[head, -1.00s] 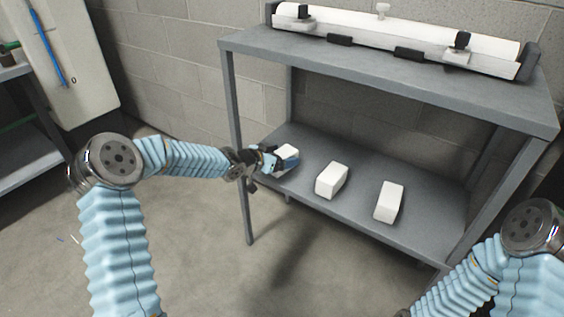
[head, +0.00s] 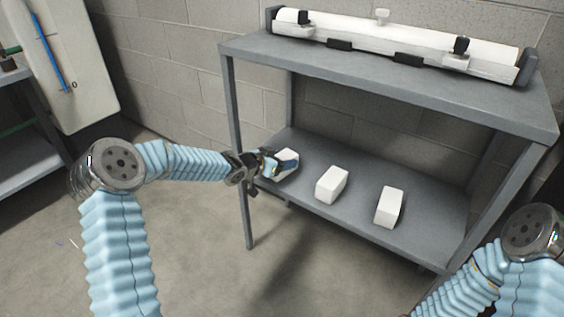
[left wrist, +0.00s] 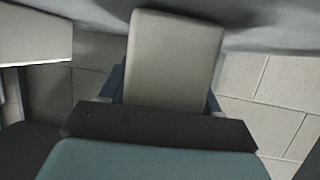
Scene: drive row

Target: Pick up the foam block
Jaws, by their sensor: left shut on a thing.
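Three white foam blocks are at the grey bench's lower shelf. My left gripper (head: 274,165) is shut on the leftmost foam block (head: 289,161), at the shelf's left end. In the left wrist view this block (left wrist: 175,62) stands out between the two blue fingers. I cannot tell whether it touches the shelf. The middle block (head: 331,184) and the right block (head: 389,207) rest on the lower shelf, apart from each other. My right gripper is not in view; only part of the right arm shows at the lower right.
The bench's upper top (head: 400,88) overhangs the lower shelf (head: 362,223) and carries a long white roll-like assembly (head: 400,35). A front leg (head: 239,150) stands close to my left gripper. Another bench and a pale panel (head: 75,75) are at the left. The concrete floor is open.

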